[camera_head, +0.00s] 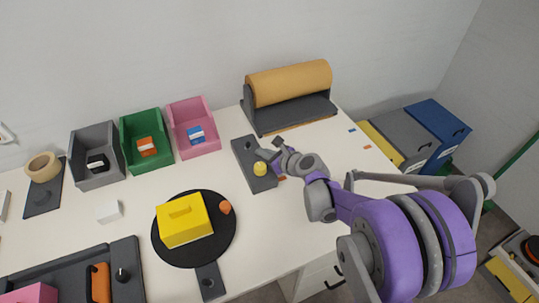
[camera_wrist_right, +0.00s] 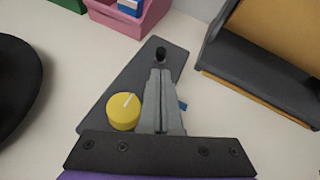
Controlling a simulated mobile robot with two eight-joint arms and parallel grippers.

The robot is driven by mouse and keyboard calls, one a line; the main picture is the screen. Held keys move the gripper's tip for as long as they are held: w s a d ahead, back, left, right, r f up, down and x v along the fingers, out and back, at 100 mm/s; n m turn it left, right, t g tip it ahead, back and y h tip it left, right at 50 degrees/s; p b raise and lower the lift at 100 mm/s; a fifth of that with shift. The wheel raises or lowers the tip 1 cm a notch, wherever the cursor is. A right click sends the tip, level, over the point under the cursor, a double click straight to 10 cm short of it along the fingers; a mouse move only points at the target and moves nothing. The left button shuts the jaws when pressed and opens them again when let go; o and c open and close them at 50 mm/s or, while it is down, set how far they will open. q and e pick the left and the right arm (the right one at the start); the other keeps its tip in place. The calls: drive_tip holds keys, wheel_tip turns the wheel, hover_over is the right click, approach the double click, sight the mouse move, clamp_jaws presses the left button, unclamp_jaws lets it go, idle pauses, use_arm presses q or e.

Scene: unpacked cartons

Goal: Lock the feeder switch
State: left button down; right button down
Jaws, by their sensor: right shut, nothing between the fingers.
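A dark grey plate (camera_head: 243,150) lies on the table and carries a round yellow knob (camera_head: 260,169). In the right wrist view the plate (camera_wrist_right: 112,88) shows the yellow knob (camera_wrist_right: 124,112) with a white line pointing up and slightly right, and a small black peg (camera_wrist_right: 161,54) near its far end. My right gripper (camera_head: 270,153) is over the plate, beside the knob. In the wrist view its fingers (camera_wrist_right: 160,73) are shut and empty, right of the knob, with tips just short of the peg in the picture. Contact cannot be told. My left gripper is out of view.
A paper roll holder (camera_head: 290,85) stands behind the plate. Pink (camera_head: 193,127), green (camera_head: 147,141) and grey (camera_head: 97,155) bins stand at the back left. A black round base (camera_head: 225,245) holds a yellow box (camera_head: 183,222).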

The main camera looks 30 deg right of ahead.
sight(249, 148)
drive_tip(key=shift+x, duration=1.85)
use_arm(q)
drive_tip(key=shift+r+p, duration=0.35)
use_arm(e)
drive_tip(key=shift+w+r+g, duration=0.3)
drive_tip(key=shift+r+g, duration=0.15)
drive_tip(key=shift+g, duration=0.55)
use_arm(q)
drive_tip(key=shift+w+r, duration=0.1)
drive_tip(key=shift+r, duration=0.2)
use_arm(e)
drive_tip(key=shift+w+r+m+g, duration=0.3)
drive_tip(key=shift+g, duration=0.5)
use_arm(q)
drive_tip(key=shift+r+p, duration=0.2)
drive_tip(key=shift+p, duration=0.25)
use_arm(e)
drive_tip(key=shift+w+r+g, duration=0.25)
drive_tip(key=shift+w+g, duration=0.3)
drive_tip(key=shift+g, duration=0.45)
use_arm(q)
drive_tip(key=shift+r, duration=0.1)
use_arm(e)
drive_tip(key=shift+r, duration=0.15)
